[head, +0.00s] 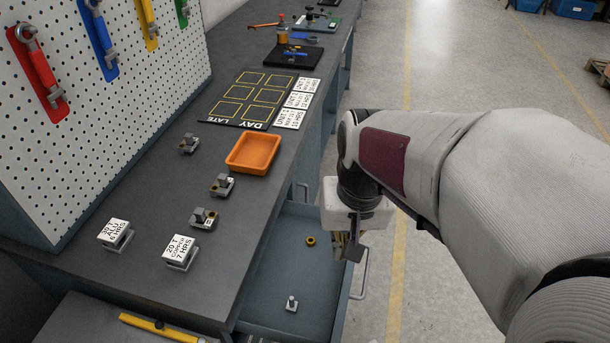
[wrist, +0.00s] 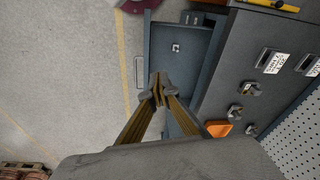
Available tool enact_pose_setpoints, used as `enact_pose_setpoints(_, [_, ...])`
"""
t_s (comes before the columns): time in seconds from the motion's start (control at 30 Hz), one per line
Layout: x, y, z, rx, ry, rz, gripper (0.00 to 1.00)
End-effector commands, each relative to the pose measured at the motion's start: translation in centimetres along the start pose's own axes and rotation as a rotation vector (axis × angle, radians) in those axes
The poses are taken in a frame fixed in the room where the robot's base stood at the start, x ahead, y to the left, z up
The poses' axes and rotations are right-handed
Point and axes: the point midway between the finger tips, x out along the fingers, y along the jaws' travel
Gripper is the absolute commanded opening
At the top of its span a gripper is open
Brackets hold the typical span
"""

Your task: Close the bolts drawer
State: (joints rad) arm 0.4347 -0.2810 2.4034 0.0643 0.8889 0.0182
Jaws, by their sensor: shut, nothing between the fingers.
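A blue-grey drawer (head: 285,275) stands pulled out from the workbench's right side. It holds a small brass ring (head: 310,241) and a small metal piece (head: 291,304). I see no readable label on it. Its bar handle (head: 364,275) is on the outer right side. My gripper (head: 347,250) is shut and empty near the drawer's outer edge, by the far end of the handle; it hides part of that edge. In the wrist view the drawer (wrist: 175,75) and its handle (wrist: 138,72) lie beyond the shut fingertips (wrist: 159,88). I cannot tell whether they touch the drawer.
The workbench top (head: 150,220) carries an orange tray (head: 254,153), labelled blocks (head: 180,251) and several small metal parts. Another handle (head: 303,190) shows on the bench side. A pegboard (head: 100,100) with tools rises at left.

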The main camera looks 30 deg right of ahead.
Motion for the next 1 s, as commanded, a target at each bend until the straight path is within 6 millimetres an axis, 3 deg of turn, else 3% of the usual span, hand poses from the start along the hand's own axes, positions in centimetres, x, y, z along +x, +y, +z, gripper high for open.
enact_pose_setpoints(1.0, [11.4,10.3,-6.0,0.785,-0.251,-0.09,0.0])
